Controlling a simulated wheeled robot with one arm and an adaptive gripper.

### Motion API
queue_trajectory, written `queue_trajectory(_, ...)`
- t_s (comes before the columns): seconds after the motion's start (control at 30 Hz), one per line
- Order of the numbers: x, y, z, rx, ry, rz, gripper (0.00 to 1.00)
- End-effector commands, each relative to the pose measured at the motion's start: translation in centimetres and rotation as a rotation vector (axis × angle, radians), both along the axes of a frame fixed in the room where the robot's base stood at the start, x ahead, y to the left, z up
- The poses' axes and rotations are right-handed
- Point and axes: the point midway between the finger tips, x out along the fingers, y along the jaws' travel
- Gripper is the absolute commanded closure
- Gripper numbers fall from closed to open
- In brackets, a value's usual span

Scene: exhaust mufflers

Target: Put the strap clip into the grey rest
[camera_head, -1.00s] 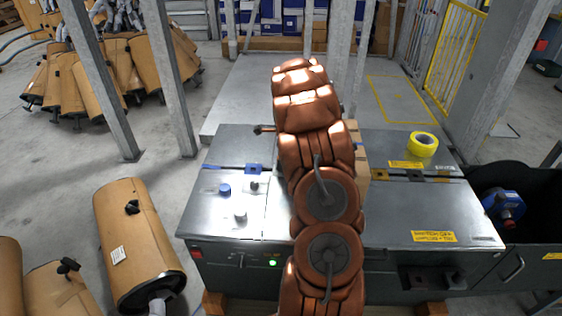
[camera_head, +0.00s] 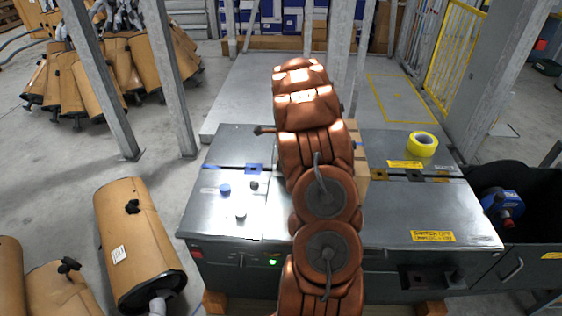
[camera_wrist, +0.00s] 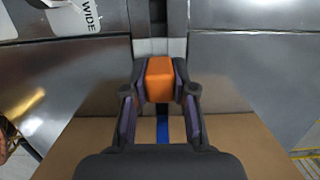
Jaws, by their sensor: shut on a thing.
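My gripper (camera_wrist: 159,85) shows in the wrist view, with its two fingers shut on an orange block, which I take to be the strap clip (camera_wrist: 159,78). The clip sits between the fingertips. Just beyond it is a small light grey piece (camera_wrist: 150,47) in a dark seam between metal plates; it may be the grey rest, but I cannot tell for sure. I also cannot tell whether the clip touches it. In the head view my arm hides the gripper, the clip and this spot.
The metal bench (camera_head: 420,205) carries a yellow tape roll (camera_head: 422,144) at the right and small knobs, one blue (camera_head: 224,189), at the left. A cardboard box (camera_head: 361,160) stands partly behind my arm. A brown muffler (camera_head: 138,240) lies on the floor at left.

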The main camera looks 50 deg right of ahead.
Motion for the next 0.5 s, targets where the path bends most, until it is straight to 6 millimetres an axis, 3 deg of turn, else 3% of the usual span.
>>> queue_trajectory(0.4,0.01,0.04,-0.69,0.001,0.001,0.001,1.00)
queue_trajectory(0.43,0.00,0.04,-0.71,0.001,0.001,0.001,0.73)
queue_trajectory(0.5,0.01,0.02,-0.67,0.000,0.000,0.001,0.66)
